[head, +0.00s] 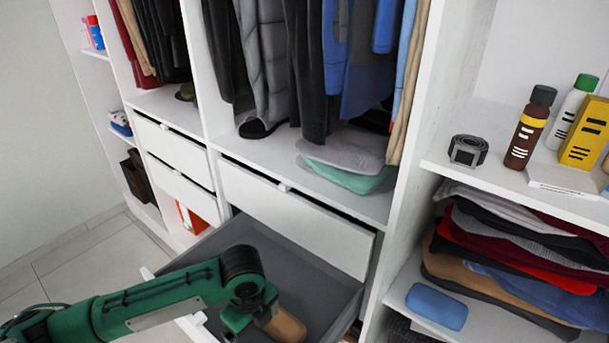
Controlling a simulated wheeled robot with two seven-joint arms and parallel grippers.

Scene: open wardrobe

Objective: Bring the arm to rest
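My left arm, green with dark joints, comes in from the lower left and reaches over an open grey drawer (318,277). My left gripper (262,315) is low in the drawer area at the bottom edge of the head view. Its fingers are not clearly visible, so I cannot tell if they are open or shut. A tan-brown rounded object (288,326) is right beside it, cut off by the frame edge. I cannot tell whether the gripper touches it. My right gripper is not in view.
Closed white drawers (295,218) sit above and left of the open one. Clothes (300,60) hang above a shelf with folded items (345,160). The right shelves hold a rolled belt (467,150), a brown bottle (530,127), a yellow box (588,133), folded clothes and a blue case (437,306).

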